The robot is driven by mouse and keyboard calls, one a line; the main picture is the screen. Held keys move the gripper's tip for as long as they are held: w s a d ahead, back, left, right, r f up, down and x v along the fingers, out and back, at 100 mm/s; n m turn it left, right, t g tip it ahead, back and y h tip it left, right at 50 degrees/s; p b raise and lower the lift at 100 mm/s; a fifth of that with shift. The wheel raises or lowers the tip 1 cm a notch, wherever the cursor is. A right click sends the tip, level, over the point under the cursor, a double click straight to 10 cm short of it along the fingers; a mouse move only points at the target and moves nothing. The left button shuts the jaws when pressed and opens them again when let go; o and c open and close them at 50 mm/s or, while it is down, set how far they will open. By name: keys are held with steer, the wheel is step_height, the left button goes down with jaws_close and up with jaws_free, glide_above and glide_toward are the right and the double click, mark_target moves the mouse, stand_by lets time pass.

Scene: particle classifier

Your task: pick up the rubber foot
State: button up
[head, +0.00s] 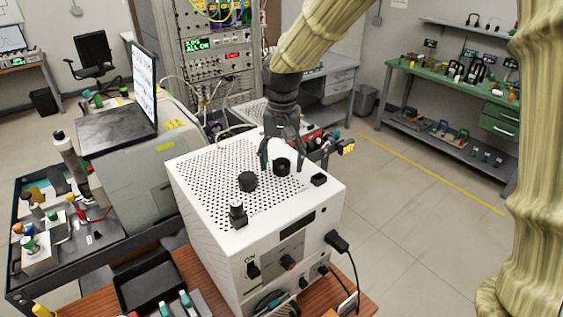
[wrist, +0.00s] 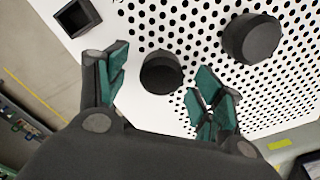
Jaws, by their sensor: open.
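A short black round piece that looks like the rubber foot (head: 282,167) stands on the white perforated top of the box (head: 205,170). It also shows in the wrist view (wrist: 160,75), between my fingers. My gripper (head: 281,157) points down over it, open, with one green-padded finger on each side. In the wrist view my gripper (wrist: 161,82) shows a visible gap on both sides of the piece. Whether the fingertips reach down beside it is hard to tell. A similar, wider-looking black round piece (head: 248,181) stands to the left in the head view.
A grey machine (head: 150,145) stands left of the box.

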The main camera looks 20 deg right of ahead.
steer(key=shift+s+f, duration=0.15)
steer(key=shift+s, duration=0.15)
steer(key=shift+w+f, duration=0.15)
steer(key=shift+f, duration=0.1)
steer(key=shift+w+f, duration=0.4)
steer(key=shift+w, duration=0.2)
steer(key=shift+s+r, duration=0.3)
steer(key=shift+s, duration=0.15)
steer(key=c, duration=1.1)
